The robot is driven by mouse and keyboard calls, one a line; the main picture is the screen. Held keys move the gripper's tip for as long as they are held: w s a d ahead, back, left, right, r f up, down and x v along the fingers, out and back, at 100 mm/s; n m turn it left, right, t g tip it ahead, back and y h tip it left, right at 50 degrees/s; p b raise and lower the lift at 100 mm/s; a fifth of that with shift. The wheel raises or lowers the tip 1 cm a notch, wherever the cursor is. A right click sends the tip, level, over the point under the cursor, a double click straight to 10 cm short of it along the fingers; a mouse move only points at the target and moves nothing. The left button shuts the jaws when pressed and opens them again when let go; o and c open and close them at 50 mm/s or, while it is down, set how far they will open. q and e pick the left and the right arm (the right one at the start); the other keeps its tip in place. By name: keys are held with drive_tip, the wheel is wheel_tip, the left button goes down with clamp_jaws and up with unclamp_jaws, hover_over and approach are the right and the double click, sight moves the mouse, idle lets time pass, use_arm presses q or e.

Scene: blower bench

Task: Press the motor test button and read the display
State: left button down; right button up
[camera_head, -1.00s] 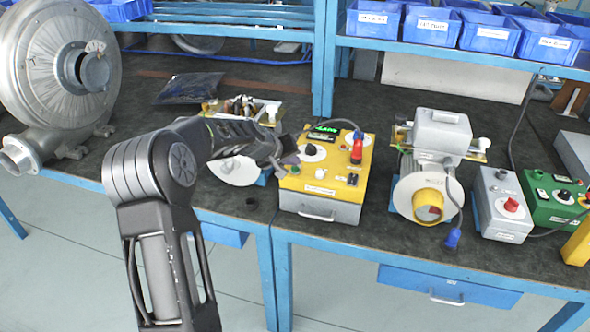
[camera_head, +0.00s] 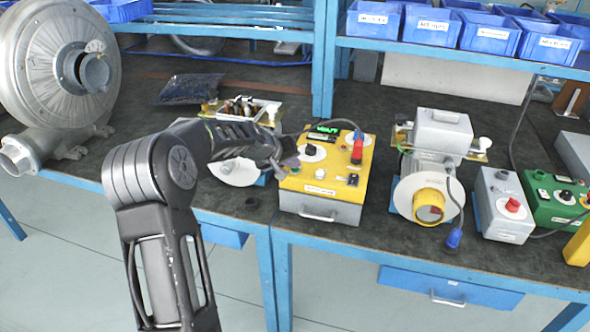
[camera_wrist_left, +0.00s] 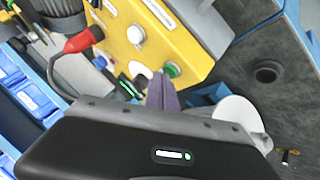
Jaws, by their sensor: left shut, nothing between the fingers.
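The yellow-topped test box (camera_head: 334,182) stands at the bench's front edge, with a grey lower body and a handle. Its display (camera_head: 323,129) shows lit green characters too small to read surely. In the left wrist view, a green button (camera_wrist_left: 172,69) sits near the panel's edge, and a white knob (camera_wrist_left: 136,35) is farther along. My left gripper (camera_head: 288,163) is over the box's left edge, shut and empty. Its fingertips (camera_wrist_left: 163,82) are right beside the green button; I cannot tell whether they touch it. My right gripper is out of view.
A red plug (camera_head: 357,150) with a cable stands on the panel. A motor unit (camera_head: 414,190), a grey box with a red knob (camera_head: 503,205) and a green box (camera_head: 556,196) are to the right. A large blower (camera_head: 45,80) is left.

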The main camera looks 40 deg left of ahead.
sight(293, 171)
use_arm(q)
drive_tip(key=shift+f, duration=0.1)
idle(0.3)
drive_tip(key=shift+r+p, duration=0.4)
drive_tip(key=shift+r, duration=0.4)
drive_tip(key=shift+r+p, duration=1.65)
drive_tip(key=shift+r, duration=0.9)
